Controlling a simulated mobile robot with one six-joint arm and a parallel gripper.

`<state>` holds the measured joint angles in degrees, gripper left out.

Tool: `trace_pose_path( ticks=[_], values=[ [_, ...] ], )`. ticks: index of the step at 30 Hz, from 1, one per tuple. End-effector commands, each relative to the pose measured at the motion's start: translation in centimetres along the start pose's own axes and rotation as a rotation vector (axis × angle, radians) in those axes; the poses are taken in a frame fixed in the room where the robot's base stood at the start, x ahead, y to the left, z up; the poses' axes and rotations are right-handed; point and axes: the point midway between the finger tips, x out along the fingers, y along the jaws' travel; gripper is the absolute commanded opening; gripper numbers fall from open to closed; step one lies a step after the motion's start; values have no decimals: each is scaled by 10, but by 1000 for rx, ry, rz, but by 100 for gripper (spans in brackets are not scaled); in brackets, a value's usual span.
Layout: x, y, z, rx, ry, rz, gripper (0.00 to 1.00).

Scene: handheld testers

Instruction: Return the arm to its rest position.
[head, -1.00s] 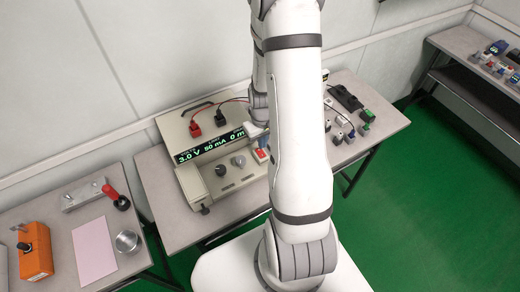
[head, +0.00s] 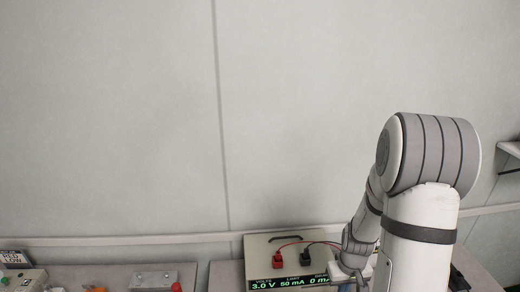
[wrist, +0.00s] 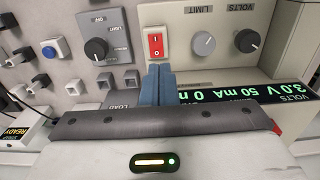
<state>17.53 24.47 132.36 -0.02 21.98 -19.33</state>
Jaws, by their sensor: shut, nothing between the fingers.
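My gripper (wrist: 158,84) shows in the wrist view with its two blue fingers pressed together and nothing between them. Its tips are just short of a red rocker switch (wrist: 155,42) on the front of a beige power supply (wrist: 215,75); I cannot tell whether they touch it. In the head view my arm stands at the right, and the power supply (head: 262,246) is at the bottom, its lower part cut off. Its green display (head: 290,283) reads 3.0 V and 50 mA. The fingers are hidden or too small to make out in the head view.
In the wrist view a grey panel (wrist: 118,60) with a dark knob (wrist: 96,49), a blue button (wrist: 49,50) and several sockets lies left of the fingers. In the head view, red (head: 278,261) and black (head: 305,257) plugs stand on the supply. The wall above is bare.

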Motion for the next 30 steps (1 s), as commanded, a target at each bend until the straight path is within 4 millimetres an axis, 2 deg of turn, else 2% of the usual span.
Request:
trace_pose_path(
  ticks=[3, 8, 15, 21, 25, 30],
  values=[
    [-40, -16, -2, -3, 44, 13, 0],
    [-94, -41, 9, 2, 97, 22, 0],
    [-162, -77, 43, 10, 175, 24, 0],
    [-202, -102, 83, 15, 238, 15, 0],
    [-217, -112, 105, 20, 266, 8, 0],
    [-225, -118, 120, 24, 282, 2, 0]
  ],
)
